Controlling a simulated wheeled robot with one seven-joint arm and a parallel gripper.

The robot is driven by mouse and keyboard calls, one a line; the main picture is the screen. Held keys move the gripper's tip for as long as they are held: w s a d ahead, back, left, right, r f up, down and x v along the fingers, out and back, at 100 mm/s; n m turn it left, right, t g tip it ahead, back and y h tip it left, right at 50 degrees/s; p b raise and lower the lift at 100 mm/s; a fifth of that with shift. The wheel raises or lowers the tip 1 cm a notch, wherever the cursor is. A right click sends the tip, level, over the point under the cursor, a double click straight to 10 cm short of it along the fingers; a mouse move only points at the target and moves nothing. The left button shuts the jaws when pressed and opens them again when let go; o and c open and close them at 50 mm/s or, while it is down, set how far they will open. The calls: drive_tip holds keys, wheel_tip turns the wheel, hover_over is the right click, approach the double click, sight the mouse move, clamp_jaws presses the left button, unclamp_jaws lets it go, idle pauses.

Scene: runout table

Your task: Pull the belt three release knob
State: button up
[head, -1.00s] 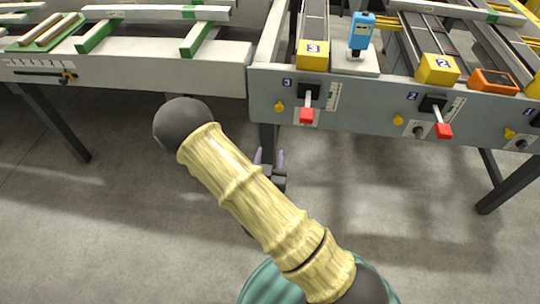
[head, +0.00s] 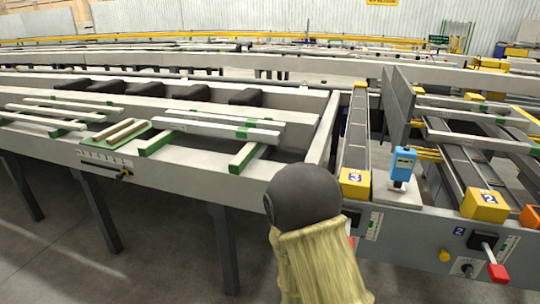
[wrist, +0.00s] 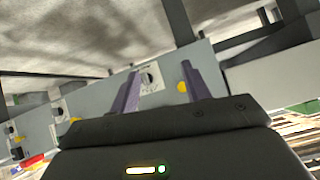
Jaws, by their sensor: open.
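In the wrist view, which is turned nearly upside down, my gripper (wrist: 160,72) is open, its two purple fingers reaching toward the grey control panel (wrist: 105,105). The yellow knob (wrist: 183,87) at the belt three station shows between the fingers, close beside the right one. I cannot tell whether they touch. A black round knob (wrist: 150,78) on a white plate is also between them, nearer the left finger. In the head view, the yellow block marked 3 (head: 355,183) stands above that station. My own arm hides the belt three knob and my gripper there.
Belt two's yellow knob (head: 445,255) and red-tipped lever (head: 497,272) lie to the right. A blue device (head: 403,163) stands by the belts. At left, the long table (head: 190,174) carries white bars and green blocks. Open floor (head: 160,265) lies in front, between table legs.

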drive_tip(key=s+d+r+n+g+y, duration=0.4)
drive_tip(key=s+r+g, duration=0.3)
drive_tip(key=s+r, duration=0.55)
wheel_tip(320, 180, up, 31)
drive_tip(key=s+n+p, duration=0.1)
drive_tip(key=p, duration=3.1)
drive_tip(key=shift+s+d+h+p, duration=0.15)
drive_tip(key=shift+h+p, duration=0.25)
drive_tip(key=shift+f, duration=0.15)
